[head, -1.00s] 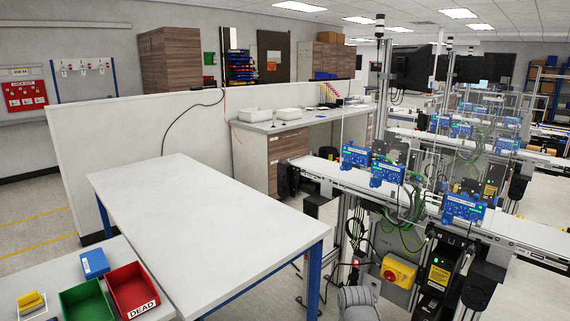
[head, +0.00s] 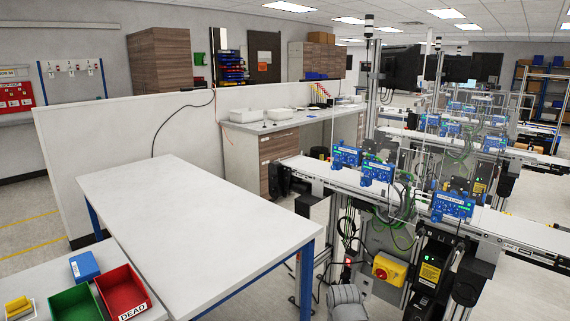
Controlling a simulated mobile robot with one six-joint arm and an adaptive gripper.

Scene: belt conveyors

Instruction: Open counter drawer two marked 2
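A long counter (head: 233,135) with a pale top stands in the middle distance, against the low partition. Brown wood-grain drawer fronts (head: 279,146) show at its near end, and they look shut. Another wood-grain front shows at the far end, partly hidden behind the conveyor equipment. No number 2 is readable on any front from here. My gripper is not in view. A grey rounded part at the bottom edge looks like a piece of my arm.
A white table (head: 185,215) with blue legs stands between me and the counter. A conveyor (head: 325,174) with blue boxes and cables runs along the right. A red bin (head: 122,292) and green bin (head: 75,303) sit at lower left. Bare floor shows between table and conveyor.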

